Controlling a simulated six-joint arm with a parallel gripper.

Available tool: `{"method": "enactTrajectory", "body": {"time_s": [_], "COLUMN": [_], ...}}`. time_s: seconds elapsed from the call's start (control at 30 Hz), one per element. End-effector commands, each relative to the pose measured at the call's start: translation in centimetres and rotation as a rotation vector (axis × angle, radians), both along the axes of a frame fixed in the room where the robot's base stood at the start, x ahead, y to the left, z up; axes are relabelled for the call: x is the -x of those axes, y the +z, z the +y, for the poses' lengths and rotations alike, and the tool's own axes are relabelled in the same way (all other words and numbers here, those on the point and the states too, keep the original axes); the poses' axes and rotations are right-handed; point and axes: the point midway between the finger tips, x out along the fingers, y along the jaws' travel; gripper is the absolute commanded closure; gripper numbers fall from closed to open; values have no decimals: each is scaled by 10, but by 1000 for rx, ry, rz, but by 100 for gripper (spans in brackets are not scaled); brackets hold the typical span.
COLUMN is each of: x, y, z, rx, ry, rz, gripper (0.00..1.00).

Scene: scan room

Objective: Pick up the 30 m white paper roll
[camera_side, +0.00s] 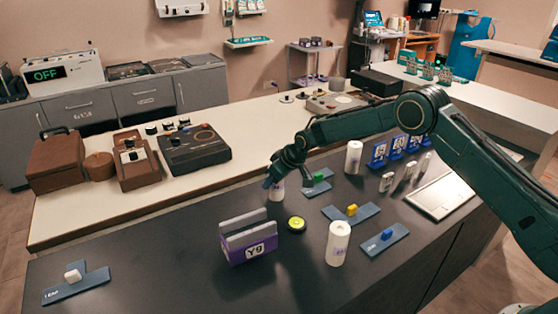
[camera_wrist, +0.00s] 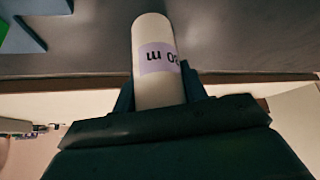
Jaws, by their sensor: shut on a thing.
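My gripper (camera_side: 273,181) is shut on a white paper roll (camera_side: 278,192) near the back edge of the dark counter. In the wrist view the roll (camera_wrist: 153,32) stands out between the two dark fingers and carries a lilac label. The label is upside down there and reads "0 m", with its first digit cut off at the roll's side. I cannot tell whether the roll touches the counter. Two other white rolls stand upright on the counter: one (camera_side: 338,244) at the front and one (camera_side: 354,158) farther back.
A purple holder marked Y9 (camera_side: 247,240) and a yellow-green round button (camera_side: 296,224) are close by.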

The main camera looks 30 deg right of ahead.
Motion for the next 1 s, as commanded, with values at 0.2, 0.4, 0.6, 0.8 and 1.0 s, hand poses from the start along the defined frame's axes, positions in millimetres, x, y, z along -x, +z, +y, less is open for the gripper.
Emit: {"method": "enactTrajectory", "body": {"time_s": [0.2, 0.4, 0.6, 0.8, 1.0], "x": [0, -1, -1, -1, -1], "y": [4, 19, 48, 90, 134], "z": [0, 0, 0, 0, 0], "rx": [0, 0, -1, -1, -2], "ry": [0, 0, -1, 0, -1], "rz": [-1, -4, -4, -5, -6], "gripper": [83, 83, 83, 83, 83]}}
